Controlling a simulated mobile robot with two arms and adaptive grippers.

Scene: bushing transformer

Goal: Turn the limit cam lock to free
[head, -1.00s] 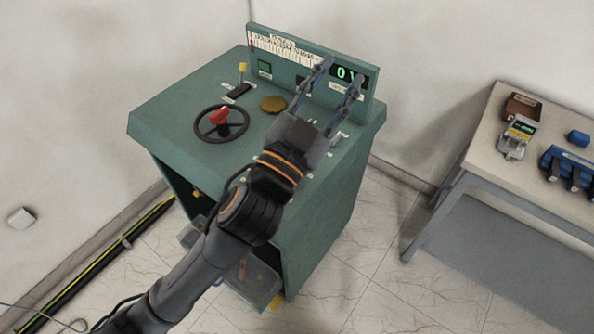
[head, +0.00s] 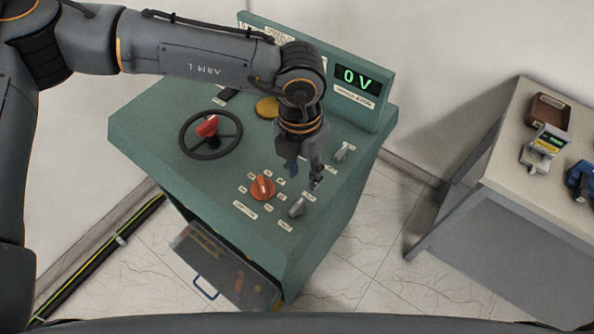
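The green control desk (head: 165,110) has several controls on its sloped top. A small grey lever switch (head: 297,208) sits near the front right edge, and a second grey lever switch (head: 343,152) sits farther back on the right. An orange knob (head: 262,187) ringed by small labels is left of the front lever. The labels are too small to read, so I cannot tell which control is the limit cam lock. My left gripper (head: 304,178) points down just behind the front lever, fingers apart and empty, seemingly above the panel; contact is unclear. My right gripper is not in view.
A black handwheel with a red knob (head: 207,126) and a brass disc (head: 267,107) are farther left. The display (head: 358,79) reads 0 V. A side table (head: 510,135) stands right.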

